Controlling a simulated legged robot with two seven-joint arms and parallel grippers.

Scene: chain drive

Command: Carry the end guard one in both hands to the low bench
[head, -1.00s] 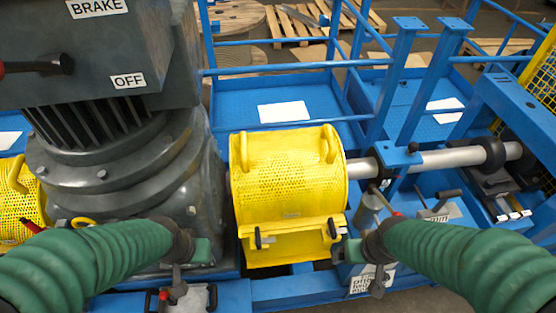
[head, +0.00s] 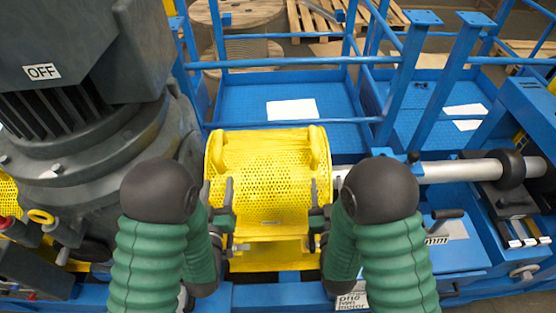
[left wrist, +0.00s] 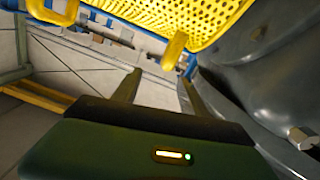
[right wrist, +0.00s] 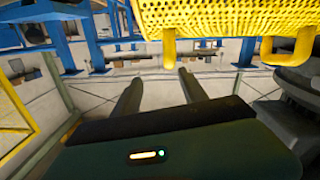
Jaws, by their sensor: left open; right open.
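A yellow perforated guard (head: 268,185), apparently end guard one, sits over the shaft right of the grey motor housing. Its label is too small to read. My left gripper (head: 226,212) is open at the guard's left front. In the left wrist view a yellow handle (left wrist: 175,50) of the guard (left wrist: 200,18) lies just beyond the open fingertips (left wrist: 158,80). My right gripper (head: 319,222) is open at the guard's right front. In the right wrist view another handle (right wrist: 169,50) stands just ahead of the open fingertips (right wrist: 157,80). I cannot make out the low bench.
The grey motor housing (head: 95,150) stands close on the left. A bare shaft (head: 455,171) with a black collar runs right. Blue posts and rails (head: 290,63) stand behind the guard. A second yellow guard (head: 8,198) shows at the far left.

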